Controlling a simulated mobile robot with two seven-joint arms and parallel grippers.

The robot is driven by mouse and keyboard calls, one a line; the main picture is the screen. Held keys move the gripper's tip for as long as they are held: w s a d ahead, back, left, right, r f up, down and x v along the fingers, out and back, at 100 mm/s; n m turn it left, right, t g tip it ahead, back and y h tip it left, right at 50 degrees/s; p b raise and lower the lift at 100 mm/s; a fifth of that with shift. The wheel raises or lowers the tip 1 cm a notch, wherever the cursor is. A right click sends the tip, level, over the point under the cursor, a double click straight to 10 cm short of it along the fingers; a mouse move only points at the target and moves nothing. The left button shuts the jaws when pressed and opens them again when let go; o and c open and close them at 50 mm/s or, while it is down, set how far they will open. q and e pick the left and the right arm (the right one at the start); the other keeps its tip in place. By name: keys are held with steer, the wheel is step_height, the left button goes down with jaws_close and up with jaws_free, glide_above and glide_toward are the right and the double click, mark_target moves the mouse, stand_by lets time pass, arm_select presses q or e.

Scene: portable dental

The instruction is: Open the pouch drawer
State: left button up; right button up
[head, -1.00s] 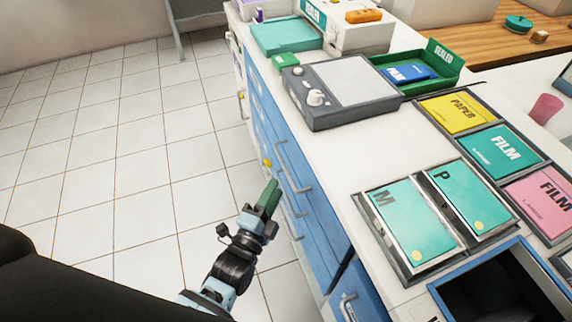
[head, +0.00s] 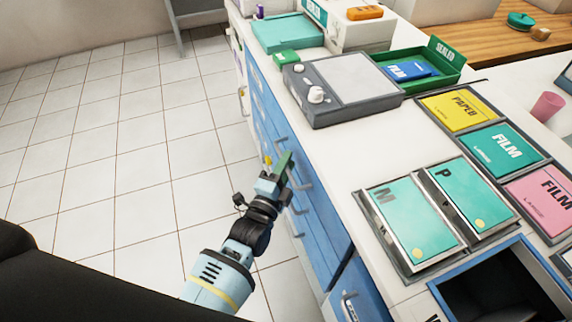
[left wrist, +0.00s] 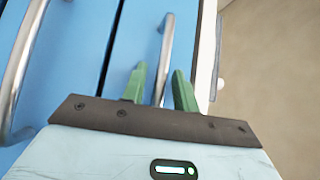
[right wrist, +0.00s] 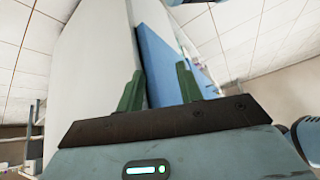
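The blue drawer fronts (head: 325,225) with metal bar handles line the counter's side; no label shows which is the pouch drawer. My left gripper (head: 285,168) is beside the upper handle in the head view. In the left wrist view a metal handle (left wrist: 164,50) runs up between the open green fingers of the left gripper (left wrist: 159,85). The fingers stand apart on either side of it, and contact is not clear. My right gripper (right wrist: 160,88) is open, with a white panel and a blue panel beyond it; it is out of the head view.
A second handle (left wrist: 20,70) lies left of the gripper. The white countertop (head: 345,155) holds a grey device (head: 340,88), a green tray (head: 440,80) and framed teal, yellow and pink pouches. The tiled floor (head: 110,190) left of the drawers is clear.

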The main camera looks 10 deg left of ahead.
arm_select(q)
jaws_close()
steer(key=s+a+p, duration=0.2)
steer(key=s+a, duration=0.4)
steer(key=a, duration=0.4)
steer(key=s+a+p, duration=0.2)
steer(key=s+a, duration=0.5)
steer(key=a, duration=0.3)
steer(key=shift+s+p, duration=0.25)
steer(key=shift+p, duration=0.05)
steer(key=shift+o, duration=0.6)
jaws_free()
steer(key=shift+s, duration=0.1)
